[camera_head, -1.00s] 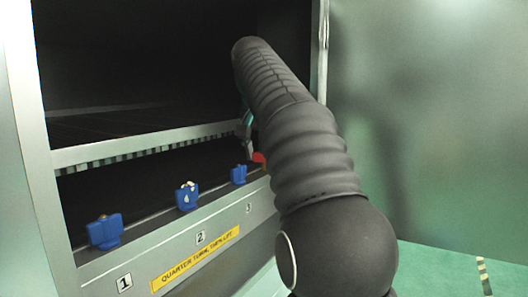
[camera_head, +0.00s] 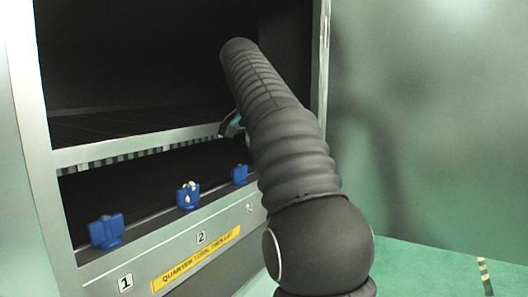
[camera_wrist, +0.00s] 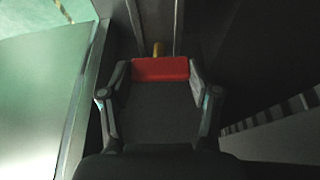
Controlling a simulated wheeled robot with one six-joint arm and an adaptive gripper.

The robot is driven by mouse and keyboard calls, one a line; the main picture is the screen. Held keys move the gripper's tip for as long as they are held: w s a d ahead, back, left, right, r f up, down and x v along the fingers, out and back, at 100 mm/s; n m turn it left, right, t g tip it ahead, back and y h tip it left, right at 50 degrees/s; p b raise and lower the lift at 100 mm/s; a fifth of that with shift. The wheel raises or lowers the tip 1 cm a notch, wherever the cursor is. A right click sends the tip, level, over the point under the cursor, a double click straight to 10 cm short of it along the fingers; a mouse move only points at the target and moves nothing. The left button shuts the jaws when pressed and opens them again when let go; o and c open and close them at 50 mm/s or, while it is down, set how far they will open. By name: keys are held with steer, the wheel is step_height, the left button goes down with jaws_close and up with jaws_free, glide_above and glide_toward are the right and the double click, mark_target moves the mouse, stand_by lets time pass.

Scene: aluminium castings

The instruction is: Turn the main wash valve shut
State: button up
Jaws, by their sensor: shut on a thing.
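A red valve handle (camera_wrist: 160,68) shows in the wrist view, between the two fingers of my gripper (camera_wrist: 159,74), which is shut on it. A short brass-coloured piece (camera_wrist: 158,48) shows just beyond the handle. In the head view my arm hides the red handle, and only a small part of my gripper (camera_head: 231,124) shows at the left edge of the arm. How far the handle is turned cannot be told. Three blue handles stand in a row on the ledge: one above label 1 (camera_head: 106,231), one above label 2 (camera_head: 188,195) and one farther right (camera_head: 240,174).
A metal ledge (camera_head: 140,247) carries number labels and a yellow strip (camera_head: 196,259) reading "QUARTER TURN, THEN LIFT". A metal crossbar (camera_head: 120,150) runs above the blue handles, with a dark cavity behind. A green wall panel (camera_head: 430,120) stands at the right, with green floor below.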

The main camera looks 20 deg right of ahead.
steer(key=o, duration=1.1)
steer(key=shift+o, duration=0.2)
steer(key=shift+r, duration=0.1)
steer(key=shift+v, duration=2.45)
steer(key=s+a, duration=0.2)
steer(key=a, duration=0.1)
steer(key=s+a, duration=0.2)
steer(key=a, duration=0.1)
steer(key=s+a, duration=0.2)
steer(key=a, duration=0.2)
steer(key=shift+s, duration=0.2)
